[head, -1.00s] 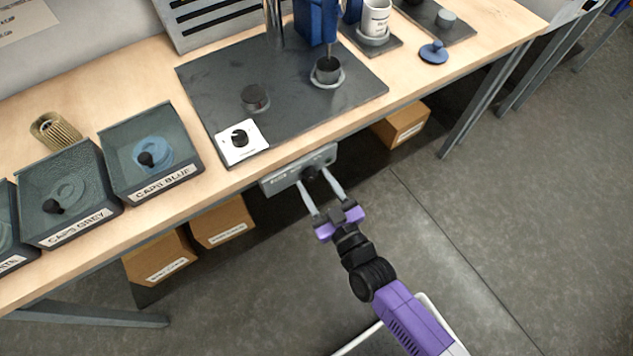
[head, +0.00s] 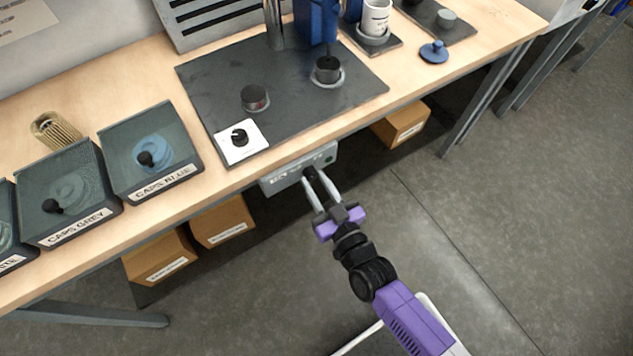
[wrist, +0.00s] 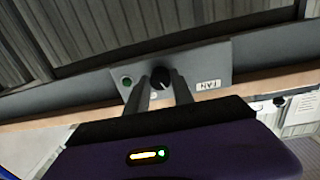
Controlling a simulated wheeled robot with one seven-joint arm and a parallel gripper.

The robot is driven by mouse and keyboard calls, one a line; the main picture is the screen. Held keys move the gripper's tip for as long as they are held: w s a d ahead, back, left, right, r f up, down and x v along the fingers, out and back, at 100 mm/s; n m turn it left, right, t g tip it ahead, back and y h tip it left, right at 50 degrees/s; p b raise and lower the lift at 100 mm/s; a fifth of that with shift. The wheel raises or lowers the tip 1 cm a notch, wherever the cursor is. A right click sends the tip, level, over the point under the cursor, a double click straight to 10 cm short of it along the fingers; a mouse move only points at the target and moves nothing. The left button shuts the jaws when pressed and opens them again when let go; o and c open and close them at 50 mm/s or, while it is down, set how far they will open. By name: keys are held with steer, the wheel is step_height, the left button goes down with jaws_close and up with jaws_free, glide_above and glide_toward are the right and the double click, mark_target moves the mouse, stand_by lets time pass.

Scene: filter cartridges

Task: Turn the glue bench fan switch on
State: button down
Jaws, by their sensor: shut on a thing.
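The fan switch is a grey box (head: 272,184) fixed under the front edge of the bench, with a black knob (wrist: 163,79) in its middle. In the wrist view its panel (wrist: 215,62) carries a label reading FAN, upside down, and a green round light (wrist: 126,82). The knob has a white pointer mark. My gripper (head: 317,180) reaches the box from the front, its two fingers closed on the knob's sides. The fingers (wrist: 162,92) partly cover the knob in the wrist view, and in the head view they hide most of it.
The wooden bench top (head: 80,92) runs above the switch. A white plate with a dial (head: 241,141) sits on the dark mat near the edge. Cap bins (head: 150,155) stand to the left. Cardboard boxes (head: 222,222) are under the bench. The floor in front is free.

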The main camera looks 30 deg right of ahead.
steer(key=m+b, duration=0.1)
steer(key=m, duration=0.5)
steer(key=m+b, duration=0.1)
steer(key=m, duration=0.4)
steer(key=shift+r+m+g+y+b, duration=0.1)
steer(key=shift+m+g+y+b, duration=0.2)
steer(key=shift+m+y+b, duration=0.1)
stand_by(0.4)
steer(key=c, duration=1.1)
jaws_free()
steer(key=s, duration=0.8)
steer(key=shift+a+r+b, duration=0.1)
steer(key=shift+r+b, duration=0.2)
steer(key=shift+b, duration=0.05)
steer(key=shift+w, duration=0.1)
